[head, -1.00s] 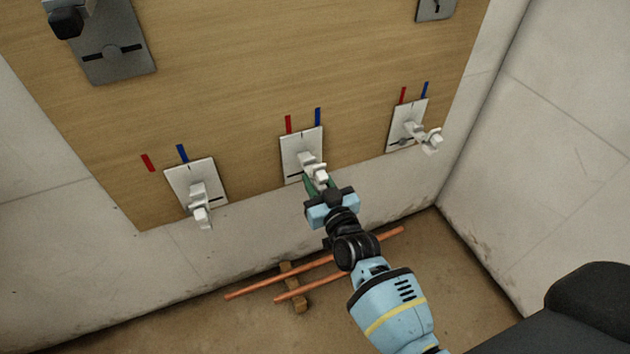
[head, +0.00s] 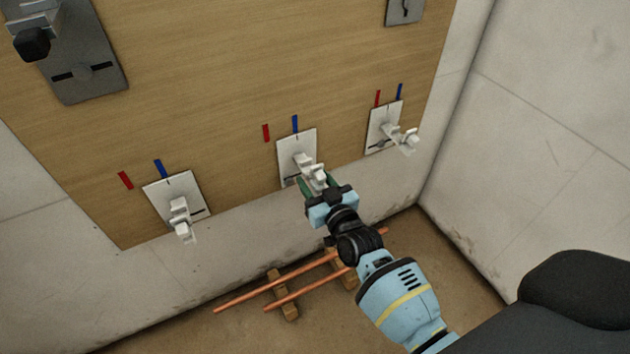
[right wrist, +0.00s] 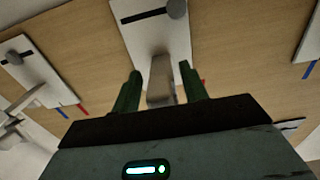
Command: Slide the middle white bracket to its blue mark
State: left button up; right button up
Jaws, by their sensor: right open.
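The middle white bracket (head: 310,172) sticks out from its white plate (head: 288,165) low on the wooden board. The blue mark (head: 295,124) stands above the plate, about in line with its middle. The red mark (head: 266,133) is left of the plate. My right gripper (head: 314,184) is at the bracket's end. In the right wrist view its green fingers (right wrist: 160,72) are open, one on each side of the bracket (right wrist: 160,92), with gaps visible. A red mark (right wrist: 203,82) shows there beside a finger; the blue one is hidden. My left gripper is not in view.
A left white bracket (head: 180,215) and a right white bracket (head: 400,138) stand on either side. A dark grey plate with a black knob (head: 32,45) is at upper left. Copper pipes (head: 240,296) lie on wooden blocks on the floor. A side wall (head: 540,130) closes the right.

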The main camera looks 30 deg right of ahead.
jog(key=s+p, duration=0.2)
jog(key=s, duration=0.5)
jog(key=shift+s+d, duration=0.15)
jog(key=shift+s, duration=0.25)
